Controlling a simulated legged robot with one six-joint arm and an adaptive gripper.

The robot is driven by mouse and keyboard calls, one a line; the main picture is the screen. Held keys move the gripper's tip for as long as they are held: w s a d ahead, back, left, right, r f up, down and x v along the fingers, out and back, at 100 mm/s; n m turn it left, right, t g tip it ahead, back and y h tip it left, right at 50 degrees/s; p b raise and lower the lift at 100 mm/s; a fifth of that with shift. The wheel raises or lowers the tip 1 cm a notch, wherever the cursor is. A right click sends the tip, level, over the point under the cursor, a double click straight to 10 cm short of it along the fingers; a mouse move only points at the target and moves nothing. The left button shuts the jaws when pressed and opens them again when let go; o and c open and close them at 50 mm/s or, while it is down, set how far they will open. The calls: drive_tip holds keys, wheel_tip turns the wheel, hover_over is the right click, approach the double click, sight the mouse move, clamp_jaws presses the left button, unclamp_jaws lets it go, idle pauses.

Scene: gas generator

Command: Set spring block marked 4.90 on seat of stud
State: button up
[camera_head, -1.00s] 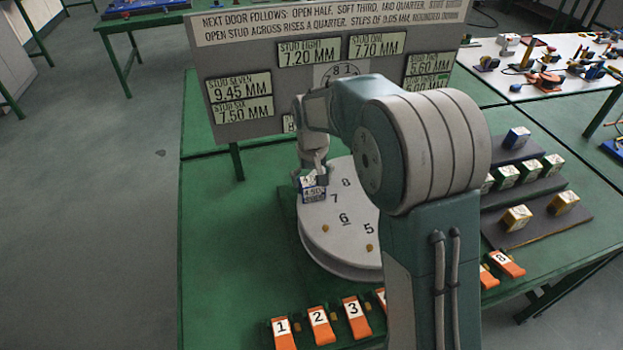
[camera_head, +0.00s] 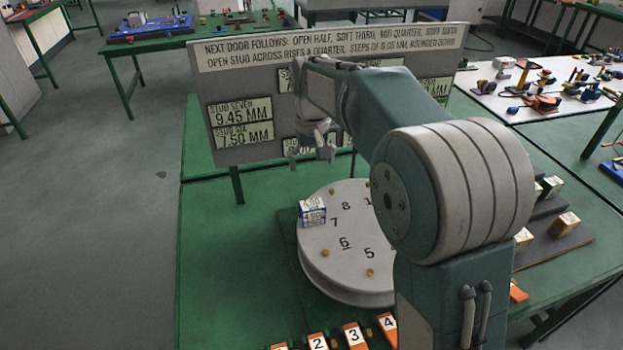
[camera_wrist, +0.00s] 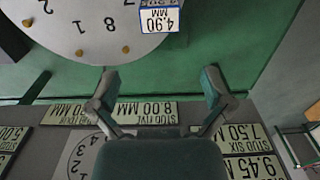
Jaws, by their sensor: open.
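The spring block marked 4.90 (camera_head: 313,214), white with blue edges, sits on the round grey disc (camera_head: 330,265) beside the number 7, near the disc's left rim. The block also shows in the wrist view (camera_wrist: 160,17) at the top, its 4.90 MM label upside down, with nothing gripping it. Any stud under the block is hidden. Small brass studs (camera_head: 326,253) show elsewhere on the disc. My gripper (camera_head: 312,158) is open and empty above and behind the block, in front of the sign board. In the wrist view my gripper's spread fingers (camera_wrist: 157,88) are clear of the block.
The sign board (camera_head: 240,125) with stud size plates stands close behind my gripper. Orange numbered tabs (camera_head: 354,336) line the front. Several other blocks (camera_head: 566,222) stand on dark steps at the right, partly behind my arm. The green table left of the disc is bare.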

drive_tip(key=s+d+r+m+t, duration=0.1)
drive_tip(key=s+d+r+t, duration=0.35)
drive_tip(key=s, duration=0.85)
drive_tip(key=s+d+f, duration=0.1)
drive_tip(key=s+d, duration=0.2)
drive_tip(key=s, duration=0.4)
drive_tip(key=s+d+f+m+t, duration=0.1)
drive_tip(key=s+d, duration=0.2)
drive_tip(key=s, duration=0.5)
drive_tip(key=shift+f, duration=0.2)
drive_tip(key=shift+d, duration=0.1)
